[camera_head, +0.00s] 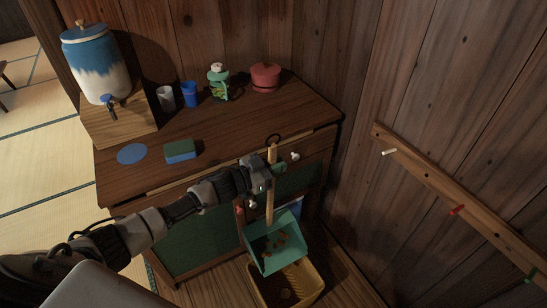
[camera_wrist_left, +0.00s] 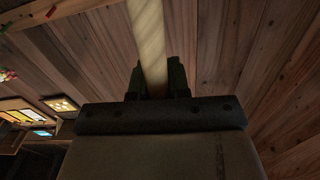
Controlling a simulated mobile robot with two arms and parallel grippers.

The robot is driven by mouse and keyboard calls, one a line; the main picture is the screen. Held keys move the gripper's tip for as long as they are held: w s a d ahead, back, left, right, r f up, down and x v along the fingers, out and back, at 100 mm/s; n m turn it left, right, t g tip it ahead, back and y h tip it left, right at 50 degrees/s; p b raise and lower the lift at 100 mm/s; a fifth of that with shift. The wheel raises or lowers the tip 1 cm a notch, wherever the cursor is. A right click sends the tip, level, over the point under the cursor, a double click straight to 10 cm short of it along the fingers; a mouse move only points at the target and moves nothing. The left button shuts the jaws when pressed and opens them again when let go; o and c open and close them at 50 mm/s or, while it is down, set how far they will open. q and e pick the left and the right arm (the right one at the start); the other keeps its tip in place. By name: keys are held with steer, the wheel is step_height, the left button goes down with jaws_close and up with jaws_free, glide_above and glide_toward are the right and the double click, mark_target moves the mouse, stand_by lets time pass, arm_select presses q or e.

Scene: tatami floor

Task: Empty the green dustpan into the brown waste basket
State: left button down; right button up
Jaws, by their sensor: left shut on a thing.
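My left gripper (camera_head: 256,175) is shut on the wooden handle (camera_head: 271,205) of the green dustpan (camera_head: 263,240). The handle stands nearly upright, with a dark loop at its top, and the pan hangs below the gripper. Several brown bits lie in the pan. The brown waste basket (camera_head: 312,278) stands on the floor under the pan, which covers part of its opening. Something small and brownish shows inside the basket. In the left wrist view the pale handle (camera_wrist_left: 149,40) runs between the dark fingers (camera_wrist_left: 158,78). My right gripper is not in view.
A wooden cabinet (camera_head: 225,140) stands behind the gripper. On it are a blue and white dispenser (camera_head: 97,68), cups, a sponge (camera_head: 180,151), a green jar (camera_head: 218,85) and a red pot (camera_head: 265,77). A peg rail (camera_head: 440,185) runs along the right wall.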

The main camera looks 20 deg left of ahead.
arm_select(q)
steer(key=s+d+m, duration=0.2)
steer(key=s+d, duration=0.4)
steer(key=d, duration=0.1)
steer(key=shift+d+f, duration=0.2)
steer(key=shift+d, duration=0.1)
steer(key=shift+d+m, duration=0.1)
steer(key=shift+m, duration=0.2)
stand_by(0.4)
steer(key=s+d+f+m, duration=0.2)
steer(key=s+d, duration=0.3)
steer(key=d, duration=0.1)
steer(key=shift+s+d+f+b, duration=0.25)
steer(key=shift+d+f+b, duration=0.1)
steer(key=shift+b, duration=0.05)
stand_by(0.7)
stand_by(0.9)
steer(key=shift+d, duration=0.1)
stand_by(0.6)
steer(key=s+d+f+m+b, duration=0.2)
steer(key=s+d, duration=0.3)
steer(key=d, duration=0.1)
steer(key=shift+s+d+f, duration=0.15)
steer(key=shift+d+f, duration=0.1)
stand_by(0.8)
stand_by(1.4)
